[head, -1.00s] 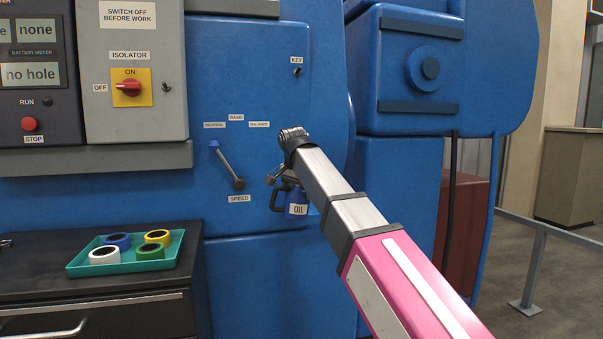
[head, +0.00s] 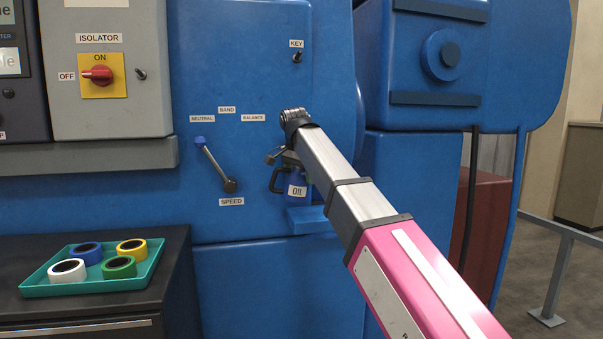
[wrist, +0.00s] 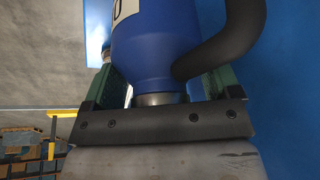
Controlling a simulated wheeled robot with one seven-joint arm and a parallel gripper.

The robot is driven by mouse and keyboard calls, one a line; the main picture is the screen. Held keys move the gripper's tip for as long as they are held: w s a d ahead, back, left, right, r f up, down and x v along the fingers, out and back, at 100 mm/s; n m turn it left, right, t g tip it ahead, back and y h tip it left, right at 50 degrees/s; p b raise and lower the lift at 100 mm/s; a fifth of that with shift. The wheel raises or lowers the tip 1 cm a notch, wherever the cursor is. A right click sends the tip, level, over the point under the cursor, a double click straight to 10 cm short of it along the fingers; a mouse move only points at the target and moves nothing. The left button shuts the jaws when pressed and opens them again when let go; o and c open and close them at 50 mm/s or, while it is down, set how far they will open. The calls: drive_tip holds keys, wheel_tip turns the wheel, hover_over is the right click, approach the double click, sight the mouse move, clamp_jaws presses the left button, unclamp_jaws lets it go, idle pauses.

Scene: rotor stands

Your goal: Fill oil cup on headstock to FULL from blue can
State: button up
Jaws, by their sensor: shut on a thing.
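The blue oil can (head: 297,190) has a white OIL label and a dark handle on its left. It looks upright in the head view, in front of the blue headstock (head: 255,95), just above or on a small blue ledge (head: 308,220); I cannot tell if they touch. My gripper (wrist: 158,78) is shut on the can, its green-lined fingers on either side of the body, with the dark handle at the right in the wrist view. My arm hides part of the can and the headstock behind it. I cannot make out the oil cup.
A speed lever (head: 215,165) stands left of the can. The isolator box (head: 105,110) is farther left. A teal tray (head: 90,290) with several tape rolls sits on a black cabinet (head: 200,290). A blue housing (head: 470,60) juts out at the right.

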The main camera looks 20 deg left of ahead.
drive_tip(key=shift+f+g+y, duration=0.5)
drive_tip(key=shift+f+y, duration=0.4)
drive_tip(key=shift+f, duration=0.1)
drive_tip(key=shift+s+f+m+y, duration=0.1)
drive_tip(key=shift+m+y, duration=0.2)
drive_tip(key=shift+y, duration=0.3)
drive_tip(key=shift+r+g+y, duration=0.25)
drive_tip(key=shift+g+y, duration=0.05)
drive_tip(key=shift+d+r, duration=0.1)
drive_tip(key=shift+r, duration=0.25)
drive_tip(key=shift+d+r+y, duration=0.1)
drive_tip(key=shift+r+y, duration=0.2)
drive_tip(key=shift+y, duration=0.1)
drive_tip(key=shift+w+d+r+g+y, duration=0.2)
drive_tip(key=shift+r+g+y, duration=0.2)
drive_tip(key=shift+r+y, duration=0.15)
drive_tip(key=shift+d+r+y, duration=0.1)
drive_tip(key=shift+r+y, duration=0.15)
drive_tip(key=shift+r, duration=0.1)
idle(3.9)
